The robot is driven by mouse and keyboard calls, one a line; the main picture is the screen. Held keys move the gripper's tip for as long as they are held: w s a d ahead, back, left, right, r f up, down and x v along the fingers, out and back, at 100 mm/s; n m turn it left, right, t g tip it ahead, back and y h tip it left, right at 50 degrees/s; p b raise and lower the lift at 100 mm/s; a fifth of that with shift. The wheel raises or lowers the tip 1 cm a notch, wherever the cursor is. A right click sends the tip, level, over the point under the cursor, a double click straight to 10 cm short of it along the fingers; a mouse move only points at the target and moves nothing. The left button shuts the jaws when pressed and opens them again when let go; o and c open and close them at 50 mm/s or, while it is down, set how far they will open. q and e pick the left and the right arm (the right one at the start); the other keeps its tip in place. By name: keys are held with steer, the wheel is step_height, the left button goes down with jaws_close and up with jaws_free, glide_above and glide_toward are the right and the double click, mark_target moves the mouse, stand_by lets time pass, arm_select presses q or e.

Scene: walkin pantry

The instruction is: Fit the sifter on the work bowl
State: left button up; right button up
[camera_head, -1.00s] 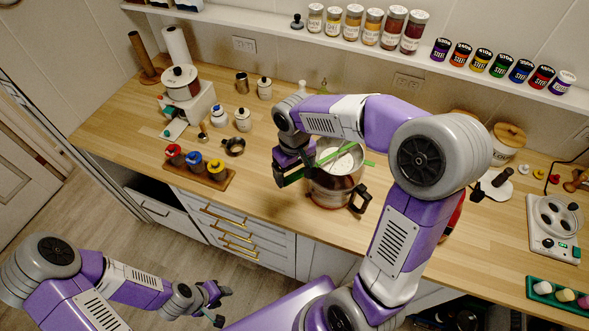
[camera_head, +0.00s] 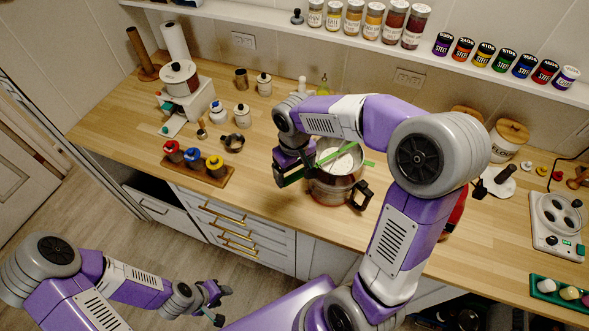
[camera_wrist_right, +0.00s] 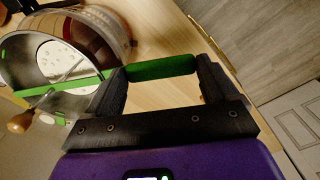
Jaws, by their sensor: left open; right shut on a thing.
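A pale round surface (camera_wrist_right: 65,62) shows inside. My left gripper (camera_head: 215,300) is open and empty, low in front of the counter.
A wooden tray (camera_head: 198,174) with red, blue and yellow-topped jars lies left of the bowl. A white scale-like device (camera_head: 557,222) is at the right. The counter just left of the bowl is clear.

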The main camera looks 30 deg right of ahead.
mark_target(294, 176)
steer(key=shift+f+b, duration=1.45)
steer(key=shift+f, duration=0.4)
steer(key=o, duration=1.6)
step_height(294, 176, up, 8)
steer(key=shift+f+p, duration=0.15)
steer(key=shift+p, duration=0.35)
